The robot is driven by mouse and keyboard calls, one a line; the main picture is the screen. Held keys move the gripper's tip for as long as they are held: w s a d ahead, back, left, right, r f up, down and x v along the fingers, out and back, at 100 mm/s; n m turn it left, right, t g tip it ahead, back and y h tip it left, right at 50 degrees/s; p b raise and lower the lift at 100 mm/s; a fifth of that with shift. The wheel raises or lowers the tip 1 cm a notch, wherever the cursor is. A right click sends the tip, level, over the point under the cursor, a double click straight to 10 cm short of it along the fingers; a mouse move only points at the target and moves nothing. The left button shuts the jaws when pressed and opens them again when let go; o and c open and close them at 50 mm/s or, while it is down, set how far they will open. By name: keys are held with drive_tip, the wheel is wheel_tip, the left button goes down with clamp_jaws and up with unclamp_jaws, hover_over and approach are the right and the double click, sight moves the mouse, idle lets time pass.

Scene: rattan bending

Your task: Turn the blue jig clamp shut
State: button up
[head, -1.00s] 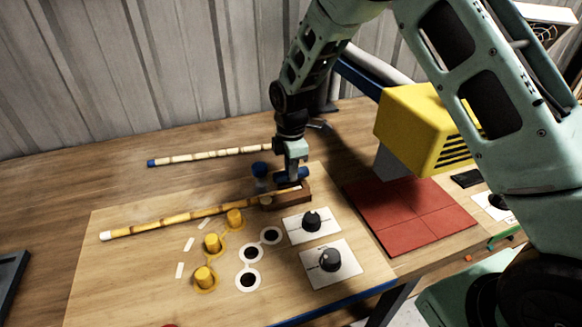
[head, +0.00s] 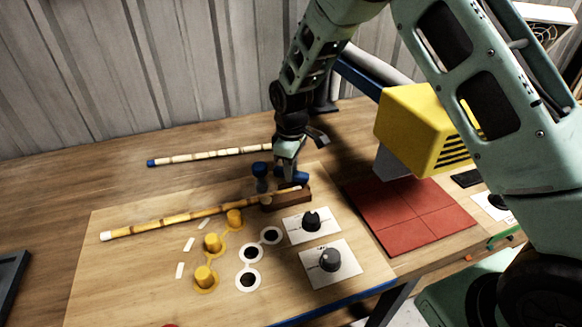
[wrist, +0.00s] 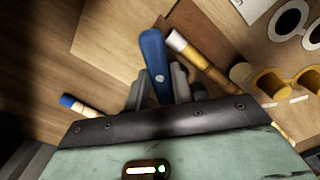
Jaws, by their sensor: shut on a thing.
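The blue jig clamp lever (head: 298,177) sits at the brown wooden block (head: 294,199) on the board. In the wrist view the lever (wrist: 153,52) runs up between the fingers. My gripper (head: 286,170) is shut on it, and its fingers (wrist: 158,92) hide the lower part of the lever. A spotted rattan pole (head: 165,221) lies across the board with its right end at the block. Its pale end (wrist: 177,40) lies beside the lever in the wrist view, apart from the fingers. I cannot tell whether the clamp presses on the pole.
A blue knob (head: 260,169) stands just left of my gripper. Several yellow pegs (head: 213,243) and two black dials (head: 311,221) are in front. A second pole with a blue end (head: 205,156) lies behind. A yellow machine (head: 418,125) stands over a red mat (head: 412,222) at the right.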

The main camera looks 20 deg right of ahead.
drive_tip(key=m, duration=0.5)
drive_tip(key=shift+w+m+p, duration=0.1)
drive_tip(key=shift+m+p, duration=0.25)
drive_tip(key=shift+m, duration=2.15)
drive_tip(key=o, duration=1)
wheel_tip(320, 180, up, 18)
drive_tip(key=shift+f+b, duration=0.25)
drive_tip(key=shift+b, duration=0.8)
